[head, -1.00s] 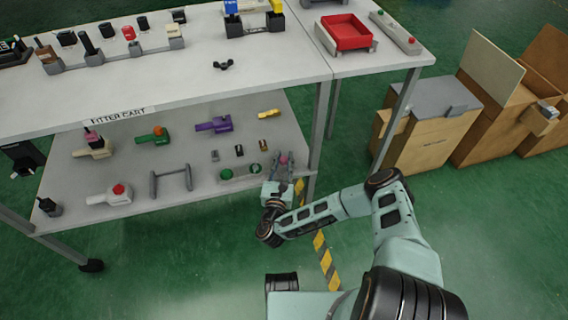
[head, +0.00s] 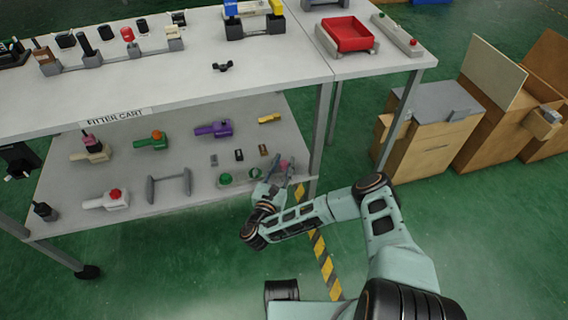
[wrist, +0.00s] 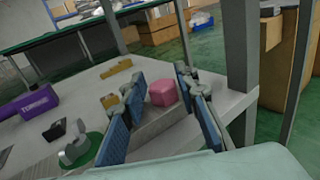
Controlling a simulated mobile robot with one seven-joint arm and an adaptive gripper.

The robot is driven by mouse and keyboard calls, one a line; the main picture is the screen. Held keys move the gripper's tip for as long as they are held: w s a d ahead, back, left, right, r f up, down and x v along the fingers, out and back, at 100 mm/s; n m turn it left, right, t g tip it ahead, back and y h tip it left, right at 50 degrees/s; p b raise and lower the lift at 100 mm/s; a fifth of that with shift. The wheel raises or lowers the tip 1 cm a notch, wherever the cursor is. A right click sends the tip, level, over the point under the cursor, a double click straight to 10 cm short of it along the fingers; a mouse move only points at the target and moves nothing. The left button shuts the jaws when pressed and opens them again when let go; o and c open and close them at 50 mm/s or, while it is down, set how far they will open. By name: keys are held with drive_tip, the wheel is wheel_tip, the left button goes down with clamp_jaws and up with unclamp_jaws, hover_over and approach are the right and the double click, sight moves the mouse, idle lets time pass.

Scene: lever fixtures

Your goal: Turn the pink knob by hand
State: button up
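The pink knob (head: 284,163) is on the right end of the cart's lower shelf, partly hidden by my gripper in the head view. In the wrist view the pink knob (wrist: 163,93) is a small rounded block on a grey base (wrist: 158,125). My gripper (head: 280,169) is open, its fingers pointing toward the knob. In the wrist view my gripper (wrist: 161,85) has a blue-padded finger on each side of the knob, with a visible gap on both sides. I cannot tell how deep the knob sits between the fingertips.
A green round fixture (head: 226,179) and a metal ring fixture (head: 255,173) are left of my gripper. A purple fixture (head: 213,129) lies farther back on the shelf. A cart leg (head: 320,130) stands close on the right. The upper shelf (head: 180,85) overhangs the back.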

sight(283, 163)
drive_tip(key=shift+o, duration=0.8)
drive_tip(key=shift+d, duration=0.1)
drive_tip(key=shift+r, duration=0.2)
wheel_tip(283, 163, up, 10)
drive_tip(key=shift+f, duration=0.2)
